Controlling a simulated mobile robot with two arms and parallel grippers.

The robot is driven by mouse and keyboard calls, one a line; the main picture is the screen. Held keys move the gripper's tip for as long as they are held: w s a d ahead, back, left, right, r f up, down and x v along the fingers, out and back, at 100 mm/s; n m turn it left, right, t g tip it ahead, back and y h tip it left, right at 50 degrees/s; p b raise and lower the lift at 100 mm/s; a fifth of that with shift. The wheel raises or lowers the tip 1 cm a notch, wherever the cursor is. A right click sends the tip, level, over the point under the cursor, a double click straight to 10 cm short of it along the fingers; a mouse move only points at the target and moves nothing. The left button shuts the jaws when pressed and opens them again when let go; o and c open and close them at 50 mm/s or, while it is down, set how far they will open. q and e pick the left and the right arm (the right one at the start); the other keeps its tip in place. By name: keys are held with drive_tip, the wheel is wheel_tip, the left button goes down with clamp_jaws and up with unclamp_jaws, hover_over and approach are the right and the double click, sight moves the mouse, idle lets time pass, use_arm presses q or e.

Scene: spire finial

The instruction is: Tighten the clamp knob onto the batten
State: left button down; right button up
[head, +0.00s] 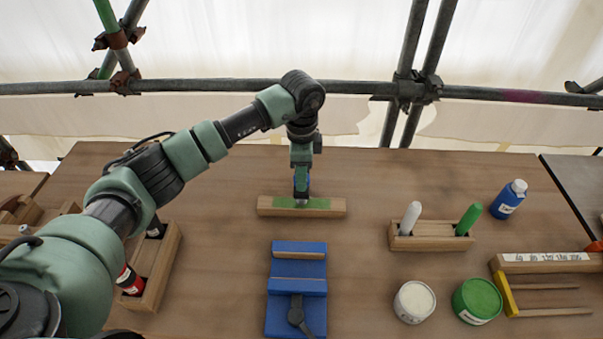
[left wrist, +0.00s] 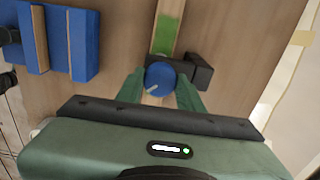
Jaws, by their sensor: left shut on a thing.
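The wooden batten (head: 265,206) lies across the middle of the table, with a green patch on its top. My left gripper (head: 301,185) points down over this patch. In the left wrist view my left gripper (left wrist: 160,92) is shut on the round blue knob (left wrist: 160,76), which has a pale line on its top. The batten (left wrist: 168,38) runs under the knob. Dark blocks (left wrist: 201,74) show beside the knob; I cannot tell whether they are clamp or fingertips. In the head view the knob is mostly hidden by the gripper. My right gripper is not in view.
A blue fixture (head: 281,308) with a dark lever stands in front of the batten. To the right are a wooden marker holder (head: 430,243), a white pot (head: 414,301), a green pot (head: 478,300) and a blue bottle (head: 508,199). A wooden rack (head: 163,265) stands left.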

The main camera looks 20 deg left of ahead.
use_arm(q)
drive_tip(key=shift+m, duration=0.3)
drive_tip(key=m+b, duration=0.3)
drive_tip(key=m, duration=0.2)
drive_tip(key=shift+f, duration=0.15)
drive_tip(key=m+b, duration=0.4)
drive_tip(key=m, duration=0.2)
drive_tip(key=shift+m, duration=0.4)
drive_tip(key=m+b, duration=0.3)
drive_tip(key=m, duration=0.3)
drive_tip(key=m+b, duration=0.2)
drive_tip(key=m, duration=0.4)
drive_tip(key=shift+m, duration=0.4)
drive_tip(key=m+b, duration=0.1)
drive_tip(key=m, duration=0.3)
drive_tip(key=m+b, duration=0.1)
drive_tip(key=m, duration=0.6)
drive_tip(key=shift+m+b, duration=0.3)
drive_tip(key=shift+r+m, duration=0.2)
drive_tip(key=shift+m, duration=1.6)
